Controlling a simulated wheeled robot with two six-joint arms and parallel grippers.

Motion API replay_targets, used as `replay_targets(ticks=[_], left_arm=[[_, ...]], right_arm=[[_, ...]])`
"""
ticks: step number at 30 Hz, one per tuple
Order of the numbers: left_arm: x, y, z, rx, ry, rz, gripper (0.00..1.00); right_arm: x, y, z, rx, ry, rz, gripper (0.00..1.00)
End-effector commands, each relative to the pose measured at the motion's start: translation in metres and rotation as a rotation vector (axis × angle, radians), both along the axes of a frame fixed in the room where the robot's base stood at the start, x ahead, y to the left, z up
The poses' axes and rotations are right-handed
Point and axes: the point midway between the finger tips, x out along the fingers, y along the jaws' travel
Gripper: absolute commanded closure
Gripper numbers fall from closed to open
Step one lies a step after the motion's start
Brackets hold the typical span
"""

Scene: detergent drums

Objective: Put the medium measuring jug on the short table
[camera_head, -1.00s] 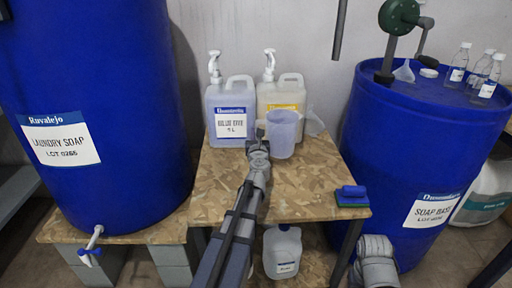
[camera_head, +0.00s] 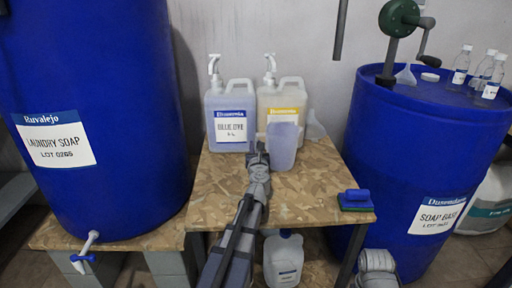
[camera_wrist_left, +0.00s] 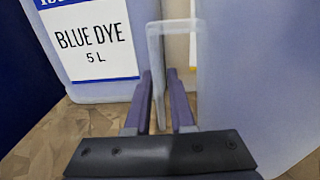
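The measuring jug (camera_head: 284,146), translucent and bluish, is at the OSB table (camera_head: 225,195), in front of the yellow-labelled bottle. I cannot tell whether its base touches the top. My left gripper (camera_head: 260,150) reaches it from the front. I cannot make out which table is the short one.
Blue dye bottle (camera_head: 230,118) and yellow-labelled bottle (camera_head: 281,100) stand behind the jug. A blue-green brush (camera_head: 356,201) lies at the table's right corner. Large blue drums (camera_head: 90,120) and (camera_head: 420,150) flank the table. A white canister (camera_head: 283,259) is below. The table's front is clear.

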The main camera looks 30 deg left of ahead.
Motion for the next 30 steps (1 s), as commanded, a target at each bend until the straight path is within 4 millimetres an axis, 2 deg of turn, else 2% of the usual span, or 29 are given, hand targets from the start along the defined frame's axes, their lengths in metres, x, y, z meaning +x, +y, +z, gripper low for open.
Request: replay_targets(ticks=[1, 4, 16, 23, 30], left_arm=[[0.000, 0.000, 0.000, 0.000, 0.000, 0.000, 0.72], [0.000, 0.000, 0.000, 0.000, 0.000, 0.000, 0.62], [0.000, 0.000, 0.006, 0.000, 0.000, 0.000, 0.62], [-0.029, -0.016, 0.003, 0.000, 0.000, 0.000, 0.62], [-0.072, -0.042, 0.003, 0.000, 0.000, -0.001, 0.62]], right_arm=[[0.000, 0.000, 0.000, 0.000, 0.000, 0.000, 0.50], [0.000, 0.000, 0.000, 0.000, 0.000, 0.000, 0.50], [0.000, 0.000, 0.006, 0.000, 0.000, 0.001, 0.50], [0.000, 0.000, 0.003, 0.000, 0.000, 0.001, 0.50], [0.000, 0.000, 0.003, 0.000, 0.000, 0.001, 0.50]])
